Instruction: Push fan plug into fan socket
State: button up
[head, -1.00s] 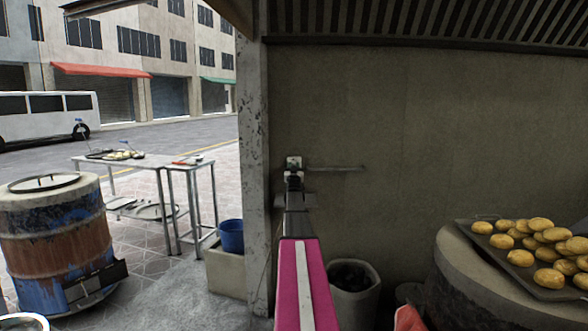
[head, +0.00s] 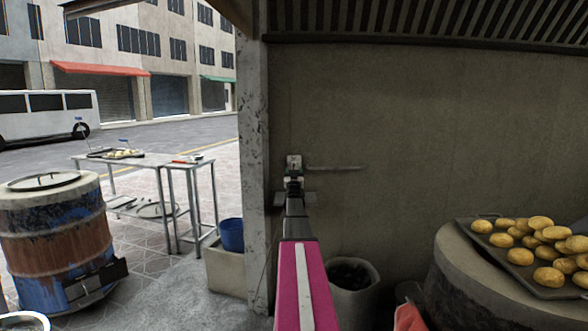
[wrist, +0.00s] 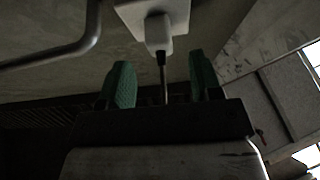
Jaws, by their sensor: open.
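The fan socket (wrist: 125,12) is a pale plate on the wall at the top of the wrist view; in the head view the socket (head: 293,160) sits above my arm's end. The fan plug (wrist: 158,33) is white, with a dark cord running down from it, and it sits at the socket's face. I cannot tell whether it is fully seated. My gripper (wrist: 162,82) has green fingertips standing apart on either side of the cord, below the plug and not touching it. In the head view my gripper (head: 294,186) is small and dark, just below the socket.
A metal rail (head: 335,168) sticks out to the right of the socket along the wall. A concrete post (head: 256,150) stands close on the left. A tray of buns (head: 520,260) rests on a barrel oven at right. A bin (head: 353,285) stands below.

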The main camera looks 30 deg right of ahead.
jog(key=s+a, duration=0.6)
jog(key=s, duration=0.4)
jog(key=shift+s+a, duration=0.2)
